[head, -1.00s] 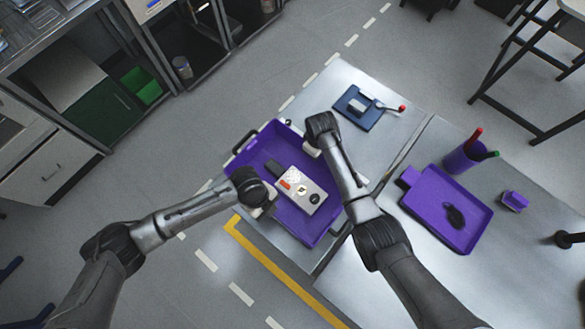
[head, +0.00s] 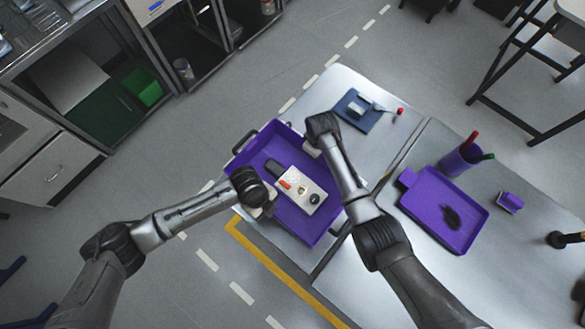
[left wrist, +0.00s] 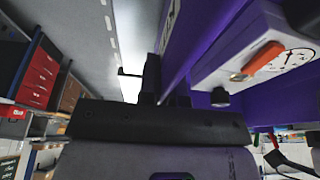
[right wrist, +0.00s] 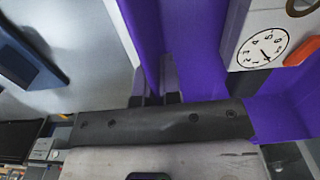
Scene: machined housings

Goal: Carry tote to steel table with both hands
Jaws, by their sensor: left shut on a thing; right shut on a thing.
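The purple tote (head: 258,152) is at the left part of the steel table (head: 335,92), its left side at or past the table edge. I cannot tell whether it rests on the top. A light-grey housing (head: 303,190) with a dial and an orange-red part lies in the tote; it also shows in the right wrist view (right wrist: 254,22). My left gripper (head: 266,207) is shut on the tote's near-left side. My right gripper (head: 312,150) is shut on the opposite side; in the right wrist view its fingers (right wrist: 155,88) straddle the purple wall.
A blue plate (head: 358,112) with a small part lies at the table's far end. On the adjoining table are a purple tray (head: 432,190) with a dark object, a purple cup (head: 460,160) with pens and a small purple block (head: 510,202). Shelving stands at upper left.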

